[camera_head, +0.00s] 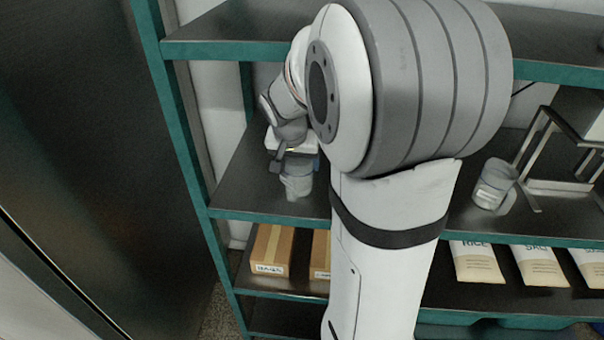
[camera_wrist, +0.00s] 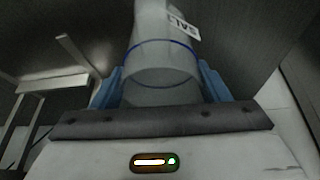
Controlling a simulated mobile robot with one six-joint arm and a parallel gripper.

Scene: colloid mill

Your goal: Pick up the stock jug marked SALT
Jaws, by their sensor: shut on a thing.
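The stock jug marked SALT (camera_wrist: 160,62) is a translucent grey jug with a blue ring and a white label, seen in the wrist view. My gripper (camera_wrist: 160,88) has its blue fingers on both sides of the jug and is shut on it. In the head view the jug (camera_head: 297,182) shows below my gripper (camera_head: 292,160), at the left part of the middle shelf. Whether its base touches the shelf is hard to tell. My arm hides much of the shelf to the right.
Another clear jug (camera_head: 495,184) stands on the middle shelf (camera_head: 262,200) to the right, beside a metal frame (camera_head: 540,160). Cardboard boxes (camera_head: 271,249) and pale bags (camera_head: 474,262) lie on the shelf below. A teal upright (camera_head: 180,130) bounds the rack at left. The upper shelf (camera_head: 225,30) overhangs.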

